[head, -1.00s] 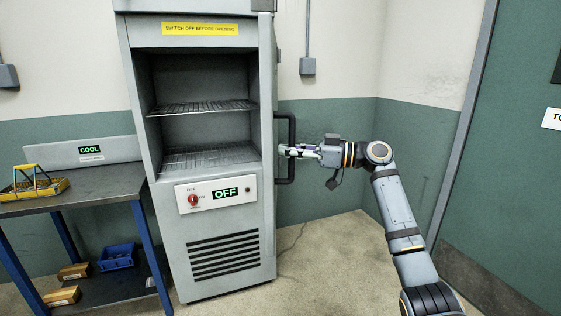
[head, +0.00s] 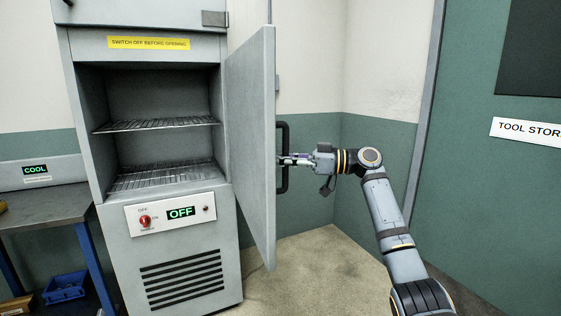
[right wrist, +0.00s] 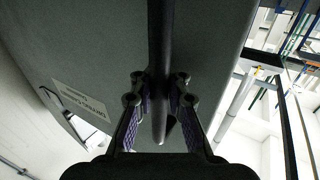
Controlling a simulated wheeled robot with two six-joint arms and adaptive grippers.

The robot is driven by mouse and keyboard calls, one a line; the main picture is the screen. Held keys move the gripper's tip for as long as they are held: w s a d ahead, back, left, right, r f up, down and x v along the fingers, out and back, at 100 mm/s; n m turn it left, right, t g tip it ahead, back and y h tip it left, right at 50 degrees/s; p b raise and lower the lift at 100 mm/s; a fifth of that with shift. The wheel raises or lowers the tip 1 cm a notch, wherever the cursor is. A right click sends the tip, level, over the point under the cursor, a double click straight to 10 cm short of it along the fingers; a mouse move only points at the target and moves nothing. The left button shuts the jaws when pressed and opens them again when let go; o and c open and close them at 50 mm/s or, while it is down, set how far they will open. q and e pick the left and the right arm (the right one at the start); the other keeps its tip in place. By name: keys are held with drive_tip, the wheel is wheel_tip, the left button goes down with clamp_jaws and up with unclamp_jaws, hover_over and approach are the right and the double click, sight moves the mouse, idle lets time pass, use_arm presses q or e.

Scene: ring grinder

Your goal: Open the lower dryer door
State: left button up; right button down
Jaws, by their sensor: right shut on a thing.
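The lower dryer door (head: 248,140) stands open, swung out at the right side of the dryer cabinet (head: 190,230), with its inner face toward me. Its black bar handle (head: 284,185) sticks out at the right, on the outer face. My right gripper (head: 288,160) is shut on this handle. In the right wrist view the two fingertips (right wrist: 160,95) lie on either side of the dark handle bar (right wrist: 160,40), against the grey outer face of the door (right wrist: 100,55). My left gripper is not in view.
The open compartment holds two wire shelves (head: 155,125). Below it, a panel has a red knob (head: 145,221) and a display reading OFF (head: 181,212). A work table (head: 45,208) stands at the left. The floor (head: 315,265) right of the door is clear up to the wall.

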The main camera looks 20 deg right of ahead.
drive_tip(key=shift+f, duration=0.25)
drive_tip(key=c, duration=1.7)
unclamp_jaws()
drive_tip(key=shift+s, duration=0.1)
drive_tip(key=shift+c, duration=0.2)
drive_tip(key=o, duration=0.4)
drive_tip(key=shift+s+d+r, duration=0.15)
drive_tip(key=shift+s+r, duration=0.05)
drive_tip(key=shift+s, duration=0.1)
drive_tip(key=shift+w, duration=0.1)
drive_tip(key=v, duration=1.1)
drive_tip(key=shift+d, duration=0.4)
drive_tip(key=shift+f, duration=0.1)
